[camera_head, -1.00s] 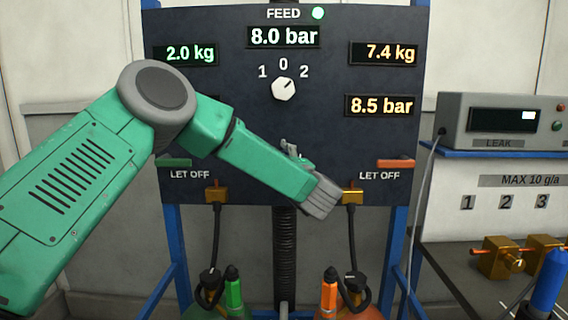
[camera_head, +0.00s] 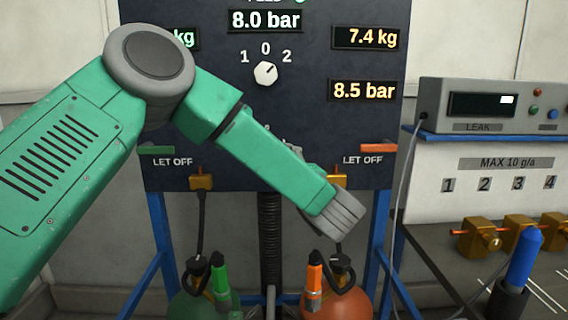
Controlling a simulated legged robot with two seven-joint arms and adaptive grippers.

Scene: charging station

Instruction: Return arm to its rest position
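My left arm comes in from the left and reaches across the front of the dark control panel (camera_head: 300,120). My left gripper (camera_head: 342,214) is at its end, seen from its back, in front of the panel's lower right part and beside the right brass fitting (camera_head: 338,180). Its fingers are seen edge-on, so whether they are open or shut does not show. Nothing is visibly held. My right arm and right gripper are out of view. The panel's selector knob (camera_head: 265,73) stands above the arm.
A green bottle (camera_head: 219,281) and an orange bottle (camera_head: 315,281) stand below the panel with hoses. On the right are a leak meter (camera_head: 488,108), several brass blocks (camera_head: 478,237) and a blue-tipped tool (camera_head: 524,257) in a holder. Blue frame posts (camera_head: 380,235) flank the panel.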

